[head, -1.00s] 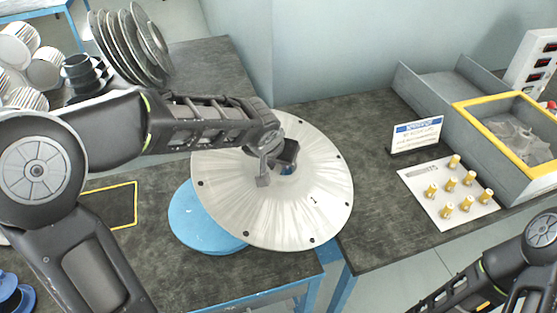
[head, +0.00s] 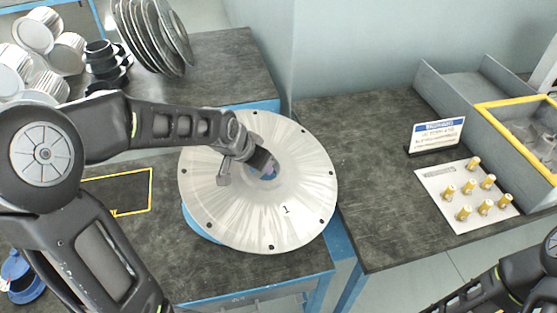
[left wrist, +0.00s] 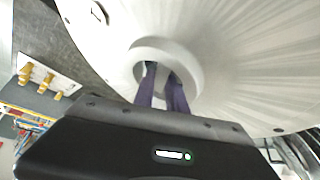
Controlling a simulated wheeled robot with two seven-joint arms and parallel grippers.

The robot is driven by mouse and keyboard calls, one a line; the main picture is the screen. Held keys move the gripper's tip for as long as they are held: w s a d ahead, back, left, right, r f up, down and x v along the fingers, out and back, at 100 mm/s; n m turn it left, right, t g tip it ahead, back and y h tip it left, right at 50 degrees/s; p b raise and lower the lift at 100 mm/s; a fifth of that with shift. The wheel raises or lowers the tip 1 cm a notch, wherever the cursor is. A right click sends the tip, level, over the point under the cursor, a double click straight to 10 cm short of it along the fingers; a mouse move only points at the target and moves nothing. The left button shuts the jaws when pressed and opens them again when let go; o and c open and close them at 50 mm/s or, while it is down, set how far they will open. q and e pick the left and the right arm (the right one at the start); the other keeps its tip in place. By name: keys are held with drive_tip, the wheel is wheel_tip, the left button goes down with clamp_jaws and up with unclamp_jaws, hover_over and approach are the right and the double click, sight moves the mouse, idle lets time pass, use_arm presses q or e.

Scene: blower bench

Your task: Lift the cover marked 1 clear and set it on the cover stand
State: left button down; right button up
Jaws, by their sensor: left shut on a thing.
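The cover marked 1 (head: 300,190) is a large, pale metal disc with small dark holes around its rim and a raised ring at its centre. My left gripper (head: 262,163) is shut on it at the centre; in the left wrist view its fingers (left wrist: 163,88) reach into the ring of the cover (left wrist: 235,60). A round blue thing, seemingly the cover stand (head: 196,224), shows at the cover's lower left edge and is mostly hidden under it. I cannot tell whether cover and stand touch. My right gripper is out of view; only part of my right arm shows.
Several thin discs (head: 150,35) stand at the back left, beside finned cylinders (head: 40,30) and black parts (head: 105,62). A white board with brass pegs (head: 466,195), a small sign (head: 437,134) and a grey bin with a yellow frame (head: 515,100) are on the right bench.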

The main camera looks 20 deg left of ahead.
sight(223, 162)
use_arm(q)
drive_tip(key=a+m, duration=0.1)
drive_tip(key=a, duration=0.2)
drive_tip(key=s+a+f+m+h+b, duration=0.1)
drive_tip(key=a, duration=0.1)
drive_tip(key=a+f+m, duration=0.1)
drive_tip(key=a, duration=0.2)
drive_tip(key=shift+s+a+f+g+h, duration=0.15)
drive_tip(key=shift+s+a+g+h, duration=0.15)
drive_tip(key=shift+s+a, duration=0.1)
drive_tip(key=shift+a+m, duration=0.3)
drive_tip(key=shift+a, duration=0.1)
drive_tip(key=shift+h, duration=0.3)
drive_tip(key=shift+a+n+g+h, duration=0.35)
drive_tip(key=shift+g+h, duration=0.25)
drive_tip(key=shift+h, duration=0.4)
drive_tip(key=shift+g+h, duration=0.3)
wheel_tip(223, 162, down, 7)
drive_tip(key=b, duration=0.8)
drive_tip(key=shift+d, duration=0.1)
